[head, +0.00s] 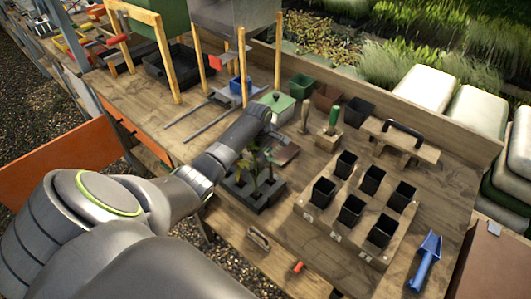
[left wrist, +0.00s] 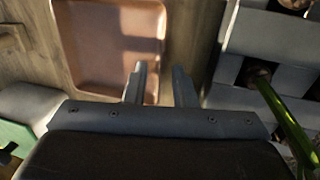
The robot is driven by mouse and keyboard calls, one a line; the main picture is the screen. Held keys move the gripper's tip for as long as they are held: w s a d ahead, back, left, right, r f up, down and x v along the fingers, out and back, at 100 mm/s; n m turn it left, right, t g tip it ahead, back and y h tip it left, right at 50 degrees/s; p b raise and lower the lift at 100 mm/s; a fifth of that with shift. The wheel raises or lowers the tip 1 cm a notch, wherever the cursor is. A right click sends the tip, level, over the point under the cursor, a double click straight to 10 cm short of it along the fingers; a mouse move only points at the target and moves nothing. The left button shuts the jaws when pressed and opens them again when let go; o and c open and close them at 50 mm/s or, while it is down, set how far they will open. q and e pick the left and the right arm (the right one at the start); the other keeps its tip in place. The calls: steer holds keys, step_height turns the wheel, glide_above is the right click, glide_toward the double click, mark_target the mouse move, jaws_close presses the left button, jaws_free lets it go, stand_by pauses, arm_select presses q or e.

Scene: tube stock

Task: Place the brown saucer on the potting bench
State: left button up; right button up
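The brown saucer (head: 286,153) is a shallow square dish lying flat on the wooden potting bench (head: 185,115). The head view shows only part of it, past my left arm. The left wrist view shows the saucer (left wrist: 105,45) at upper left, with its raised rim. My left gripper (left wrist: 160,82) is open and empty. One finger overlaps the saucer's inside in the picture and the other is outside its right rim, so the rim lies between them. Contact cannot be told. My right gripper is in neither view.
A grey block tray with seedlings (head: 268,190) sits close beside the saucer. A wooden rack (head: 310,208) of black pots stands to the right, with a blue trowel (head: 427,258). A green-lidded box (head: 278,106) and hand tools (head: 331,130) are behind. Bare bench shows at left.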

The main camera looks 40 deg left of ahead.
arm_select(q)
steer(key=shift+r, duration=0.4)
step_height(320, 180, up, 11)
steer(key=s, duration=0.2)
steer(key=shift+r+b, duration=0.15)
steer(key=shift+b, duration=0.3)
steer(key=shift+s+a, duration=0.1)
